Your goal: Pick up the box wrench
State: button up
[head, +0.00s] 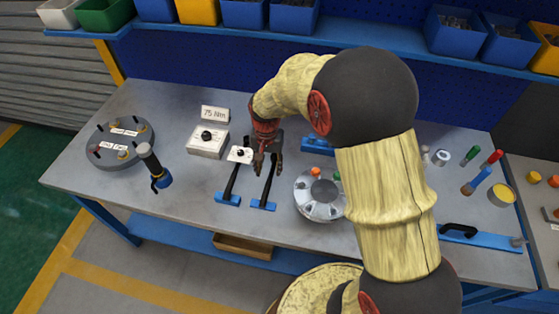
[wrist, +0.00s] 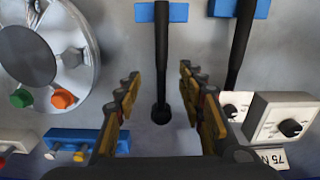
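Two dark long-handled tools lie on the workbench, each with a blue block at its front end. The one under my gripper has a round dark head and looks like the box wrench (head: 268,188); in the wrist view, the box wrench (wrist: 161,60) runs between the fingers. The other dark tool (head: 232,180) lies to its left, by a small white box with a knob. My gripper (head: 269,168) is open above the box wrench, its fingers apart on either side in the wrist view (wrist: 160,80). I cannot tell its exact height.
A silver flanged shell (head: 308,206) with coloured caps stands close on the right. A white box with a knob (head: 207,141), a "75 Nm" sign (head: 214,113), a power tool (head: 155,170) and a grey disc (head: 106,157) are on the left. The bench front is clear.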

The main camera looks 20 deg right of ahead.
aim_at(268, 182)
jog(key=shift+s+a, duration=0.1)
jog(key=shift+s, duration=0.15)
jog(key=shift+s+f+m, duration=0.1)
jog(key=shift+f+m, duration=0.1)
jog(key=shift+m, duration=0.1)
jog(key=f, duration=0.2)
jog(key=f+b, duration=0.1)
jog(key=f, duration=0.2)
jog(key=f+b, duration=0.1)
jog(key=f, duration=0.1)
jog(key=shift+w+a+f, duration=0.1)
jog(key=shift+w+f, duration=0.15)
jog(key=shift+w, duration=0.05)
jog(key=shift+c, duration=0.6)
grip_shut()
jog(key=shift+r, duration=0.1)
